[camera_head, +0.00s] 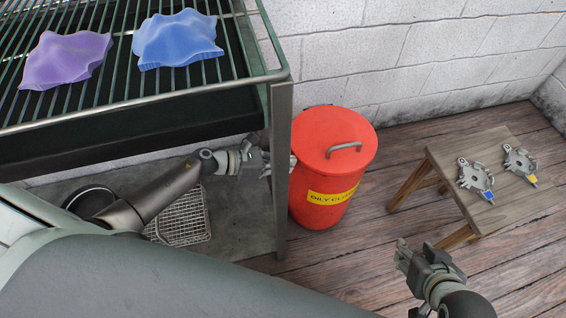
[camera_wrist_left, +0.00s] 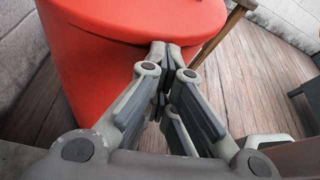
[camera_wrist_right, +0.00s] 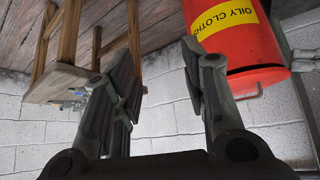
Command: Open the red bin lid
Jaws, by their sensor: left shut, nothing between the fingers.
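The red bin (camera_head: 318,212) stands on the floor right of the rack, with a yellow label partly reading "OILY CL". Its red lid (camera_head: 318,135) lies shut on top, with a grey handle (camera_head: 343,148). My left gripper (camera_head: 290,162) is shut and empty at the bin's left side, partly hidden behind the rack post. In the left wrist view its fingertips (camera_wrist_left: 168,52) are just at the lid's rim (camera_wrist_left: 140,22); I cannot tell whether they touch. My right gripper (camera_head: 410,250) is open and empty, low at the right. The bin (camera_wrist_right: 232,45) shows inverted in the right wrist view.
The metal rack (camera_head: 281,170) stands left of the bin, carrying a purple cloth (camera_head: 66,58) and a blue cloth (camera_head: 177,40). A wire basket (camera_head: 185,222) is on its lower shelf. A wooden stool (camera_head: 500,210) with two metal parts stands right. Floor between bin and stool is clear.

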